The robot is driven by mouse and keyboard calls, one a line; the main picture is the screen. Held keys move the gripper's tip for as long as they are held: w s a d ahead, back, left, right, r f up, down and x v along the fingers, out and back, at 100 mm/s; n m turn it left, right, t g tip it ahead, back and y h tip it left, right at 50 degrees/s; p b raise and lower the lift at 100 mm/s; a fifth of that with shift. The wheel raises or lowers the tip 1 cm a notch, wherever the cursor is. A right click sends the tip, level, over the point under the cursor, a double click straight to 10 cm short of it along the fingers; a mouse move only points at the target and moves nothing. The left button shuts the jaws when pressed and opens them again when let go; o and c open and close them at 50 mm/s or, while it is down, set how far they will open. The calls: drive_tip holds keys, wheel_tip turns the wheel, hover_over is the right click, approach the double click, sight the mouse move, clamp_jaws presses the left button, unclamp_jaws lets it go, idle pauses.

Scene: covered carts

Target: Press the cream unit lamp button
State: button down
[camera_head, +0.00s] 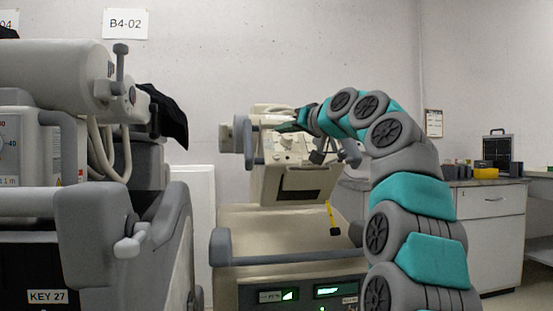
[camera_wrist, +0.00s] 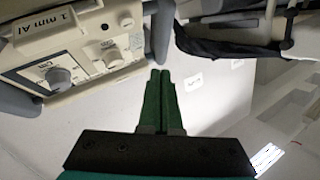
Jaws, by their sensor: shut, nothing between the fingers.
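The cream unit (camera_head: 290,183) stands in the middle of the head view, with a control head on top and a cream lower body. In the wrist view its panel (camera_wrist: 90,55) fills the upper left, with several knobs and a "1 mm Al" label. I cannot tell which control is the lamp button. My gripper (camera_head: 282,126) is at the top of the unit in the head view, its tips small there. In the wrist view my gripper (camera_wrist: 160,72) is shut and empty. Its green fingers point just right of the panel, below a grey handle (camera_wrist: 161,30); contact is not visible.
A grey cart (camera_head: 95,215) labelled "KEY 27" stands close on the left, with a dark cover (camera_head: 168,115) behind. A white cabinet (camera_head: 488,225) with small items is on the right. Lit displays (camera_head: 328,291) show low on the cream unit.

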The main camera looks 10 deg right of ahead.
drive_tip(key=w+f+b, duration=0.1)
drive_tip(key=w+f, duration=0.4)
drive_tip(key=shift+w, duration=0.1)
idle(2.1)
drive_tip(key=shift+w+f, duration=0.25)
drive_tip(key=shift+w+f, duration=0.3)
drive_tip(key=shift+w, duration=0.05)
idle(1.0)
drive_tip(key=shift+s, duration=0.1)
drive_tip(key=shift+s+r, duration=0.5)
drive_tip(key=shift+r, duration=0.05)
drive_tip(key=s+r+p, duration=0.1)
drive_tip(key=s+r, duration=0.2)
drive_tip(key=shift+s+r, duration=0.25)
drive_tip(key=shift+s, duration=0.1)
idle(0.4)
